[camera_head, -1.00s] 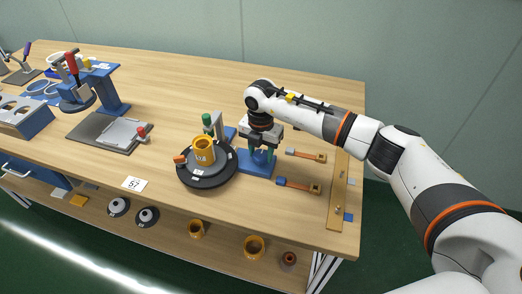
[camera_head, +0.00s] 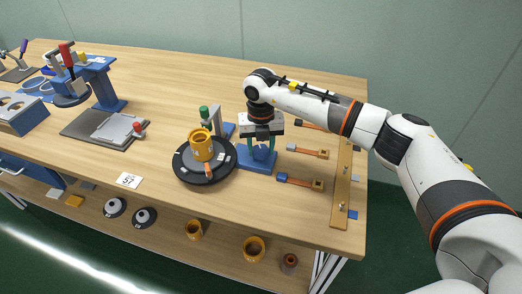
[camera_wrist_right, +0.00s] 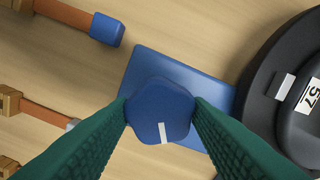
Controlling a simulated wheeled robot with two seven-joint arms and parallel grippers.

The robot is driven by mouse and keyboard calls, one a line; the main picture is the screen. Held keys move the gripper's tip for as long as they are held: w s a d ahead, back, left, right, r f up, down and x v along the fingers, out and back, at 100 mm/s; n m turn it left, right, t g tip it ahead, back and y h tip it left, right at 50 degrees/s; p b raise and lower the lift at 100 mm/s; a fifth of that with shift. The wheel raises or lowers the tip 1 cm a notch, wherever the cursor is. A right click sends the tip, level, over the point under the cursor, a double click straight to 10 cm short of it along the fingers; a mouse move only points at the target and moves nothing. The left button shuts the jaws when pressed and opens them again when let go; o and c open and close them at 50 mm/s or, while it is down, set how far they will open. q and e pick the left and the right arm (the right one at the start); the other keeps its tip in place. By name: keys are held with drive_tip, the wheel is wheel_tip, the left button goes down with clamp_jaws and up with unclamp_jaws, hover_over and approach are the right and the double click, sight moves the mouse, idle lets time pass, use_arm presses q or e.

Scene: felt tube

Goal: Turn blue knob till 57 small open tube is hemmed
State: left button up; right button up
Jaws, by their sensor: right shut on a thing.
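The blue knob (camera_wrist_right: 160,108) sits on a blue base plate (camera_wrist_right: 150,65), with its white mark toward the bottom of the right wrist view. My right gripper (camera_wrist_right: 161,112) is shut on the knob, one green finger on each side. In the head view this gripper (camera_head: 262,145) points down over the blue base (camera_head: 258,163). Left of it, an orange-yellow tube (camera_head: 202,147) stands upright on a round black turntable (camera_head: 190,176). A label reading 57 (camera_wrist_right: 308,95) shows there in the wrist view. The hem cannot be made out. My left gripper is out of view.
A green-topped grey post (camera_head: 205,113) stands behind the turntable. Orange-and-blue pieces (camera_head: 300,181) lie right of the base, beside a wooden strip (camera_head: 341,195). A 57 card (camera_head: 128,180) lies at the front edge. Rings and tubes lie on the lower shelf.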

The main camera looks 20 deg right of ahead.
drive_tip(key=n+b, duration=0.2)
drive_tip(key=n, duration=0.2)
drive_tip(key=shift+f+n+b, duration=0.1)
drive_tip(key=shift+n+b, duration=0.2)
drive_tip(key=shift+b, duration=0.05)
drive_tip(key=n+b, duration=0.2)
drive_tip(key=n, duration=0.2)
drive_tip(key=shift+n, duration=0.3)
drive_tip(key=n+b, duration=0.2)
drive_tip(key=n, duration=0.2)
drive_tip(key=shift+r+n+b, duration=0.2)
drive_tip(key=shift+n+b, duration=0.55)
drive_tip(key=shift+n, duration=1.55)
drive_tip(key=o, duration=1)
